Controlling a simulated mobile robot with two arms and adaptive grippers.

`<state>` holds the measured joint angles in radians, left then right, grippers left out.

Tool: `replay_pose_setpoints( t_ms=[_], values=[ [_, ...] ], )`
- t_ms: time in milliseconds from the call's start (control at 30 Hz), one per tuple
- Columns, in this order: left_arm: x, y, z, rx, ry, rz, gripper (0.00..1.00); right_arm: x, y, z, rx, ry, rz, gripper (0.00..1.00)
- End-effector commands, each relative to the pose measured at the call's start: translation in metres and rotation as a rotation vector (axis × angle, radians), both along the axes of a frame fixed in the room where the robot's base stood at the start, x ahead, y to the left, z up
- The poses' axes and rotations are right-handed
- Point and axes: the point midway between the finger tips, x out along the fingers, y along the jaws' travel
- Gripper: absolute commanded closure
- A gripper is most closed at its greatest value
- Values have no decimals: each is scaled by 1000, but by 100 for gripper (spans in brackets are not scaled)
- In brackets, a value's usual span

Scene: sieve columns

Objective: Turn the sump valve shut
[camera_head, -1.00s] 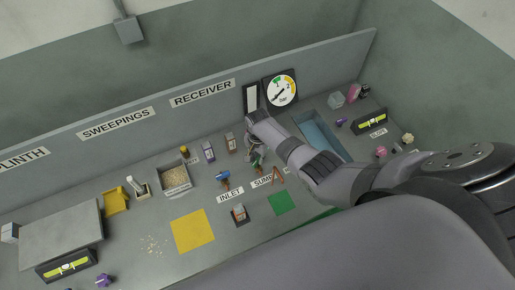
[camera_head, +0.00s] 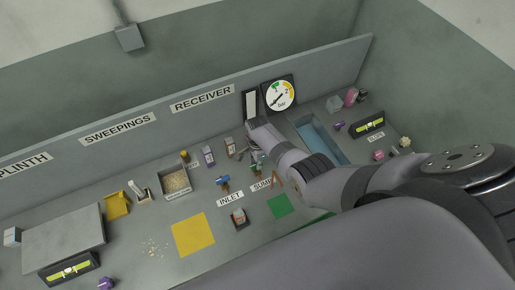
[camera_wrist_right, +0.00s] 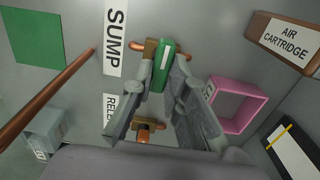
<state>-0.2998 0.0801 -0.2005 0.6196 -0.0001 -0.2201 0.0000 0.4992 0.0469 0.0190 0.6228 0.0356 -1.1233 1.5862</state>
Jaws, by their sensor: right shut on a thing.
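The sump valve has a green handle (camera_wrist_right: 163,66) on a copper pipe (camera_wrist_right: 180,50), beside the SUMP label (camera_wrist_right: 116,38). In the right wrist view the handle lies across the pipe. In the head view only a small part of the green handle (camera_head: 255,168) shows below my right gripper (camera_head: 252,158). In the right wrist view my right gripper (camera_wrist_right: 164,75) is shut on the handle, with a finger on either side. My left gripper is not in view.
The blue inlet valve (camera_head: 222,181) stands just left of the sump valve. A pressure gauge (camera_head: 280,95) is on the back panel. A pink open box (camera_wrist_right: 237,104) and an air cartridge block (camera_wrist_right: 285,40) lie near the gripper. A blue basin (camera_head: 320,138) is to the right.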

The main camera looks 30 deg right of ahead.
Motion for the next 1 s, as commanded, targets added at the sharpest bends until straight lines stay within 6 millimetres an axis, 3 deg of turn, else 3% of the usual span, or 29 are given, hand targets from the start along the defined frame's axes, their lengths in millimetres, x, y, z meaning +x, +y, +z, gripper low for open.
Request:
replay_pose_setpoints(
  t_ms=[300,333,633,1000],
  values=[
    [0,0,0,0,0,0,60,0,-1,0,-1,0,-5,100],
    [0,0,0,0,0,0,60,0,-1,0,-2,0,-5,85],
    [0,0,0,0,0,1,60,0,-1,0,0,0,-3,66],
    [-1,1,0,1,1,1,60,0,0,2,0,1,-2,66]
  ],
)
